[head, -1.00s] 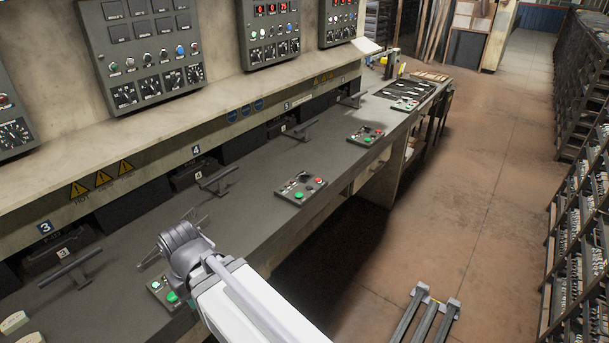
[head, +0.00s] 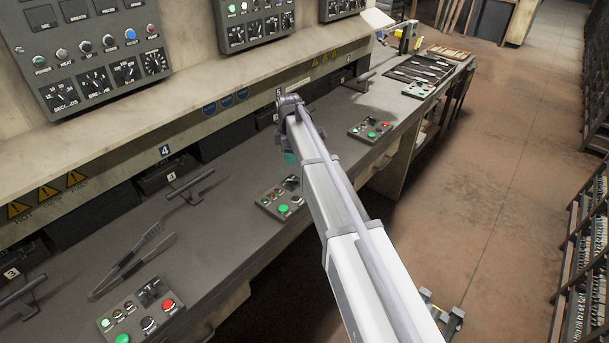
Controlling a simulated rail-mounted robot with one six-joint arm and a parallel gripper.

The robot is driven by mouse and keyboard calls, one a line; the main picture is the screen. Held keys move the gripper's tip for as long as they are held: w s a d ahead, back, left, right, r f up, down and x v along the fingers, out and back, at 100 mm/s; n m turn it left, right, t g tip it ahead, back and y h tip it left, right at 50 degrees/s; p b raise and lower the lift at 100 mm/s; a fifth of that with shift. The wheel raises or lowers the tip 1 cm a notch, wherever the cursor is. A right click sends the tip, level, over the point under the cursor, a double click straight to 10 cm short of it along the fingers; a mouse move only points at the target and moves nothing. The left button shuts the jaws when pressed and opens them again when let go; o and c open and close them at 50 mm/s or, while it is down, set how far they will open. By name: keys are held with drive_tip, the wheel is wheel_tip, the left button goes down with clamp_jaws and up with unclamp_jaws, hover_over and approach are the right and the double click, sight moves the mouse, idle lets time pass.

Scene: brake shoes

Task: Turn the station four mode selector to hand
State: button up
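The number 4 plate (head: 165,151) marks station four, with a dark bar handle (head: 190,187) below it. A small control box (head: 280,199) on the bench front lines up with that station. It carries a green button, a red button and dark knobs. Which knob is the mode selector, and how it is set, is too small to tell. My arm reaches up from the lower right, its grey joint between the station four and station five boxes in the picture.
Neighbouring control boxes stand at the front left (head: 140,310) and farther along (head: 370,130). Metal tongs (head: 133,262) lie on the bench. Wall panels (head: 90,55) with dials and knobs hang above. The floor to the right is open, with racks (head: 585,240) at the edge.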

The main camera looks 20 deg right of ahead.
sight(293, 180)
drive_tip(key=f+b, duration=1)
drive_tip(key=f, duration=0.1)
drive_tip(key=shift+w+d+f+b, duration=0.15)
drive_tip(key=shift+w+d+b, duration=0.05)
drive_tip(key=shift+d+b, duration=0.15)
drive_tip(key=shift+c, duration=0.4)
clamp_jaws()
